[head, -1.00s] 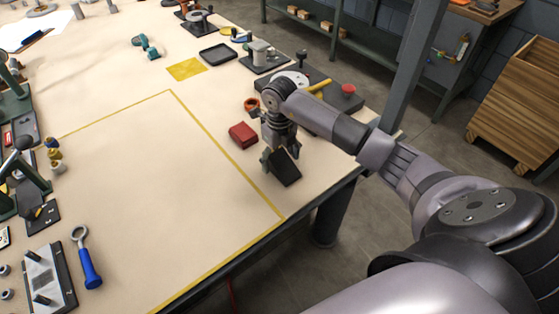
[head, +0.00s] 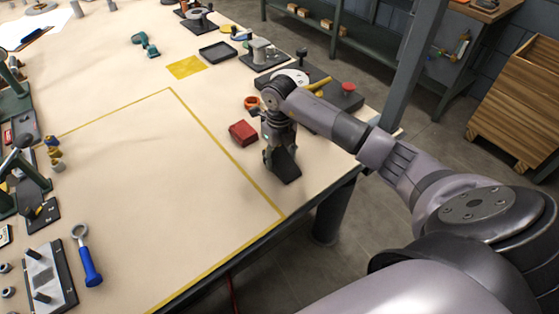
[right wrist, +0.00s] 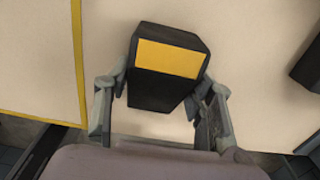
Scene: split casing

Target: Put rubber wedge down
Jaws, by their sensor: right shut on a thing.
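The rubber wedge (right wrist: 165,98) is a black block with a yellow patch on its upper face in the right wrist view. It sits between the two fingers of my right gripper (right wrist: 160,92), which are shut on it. In the head view the dark wedge (head: 286,167) shows below my right gripper (head: 277,158), over the table's right part, right of the yellow outline. It is at or just above the tabletop; I cannot tell whether it touches. My left gripper is not in view.
A red block (head: 243,132) and an orange ring (head: 252,104) lie close to my right gripper. A dark plate (head: 345,100) with a red knob is behind it. The yellow-outlined area (head: 150,190) is clear. The table edge (head: 325,190) is near on the right.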

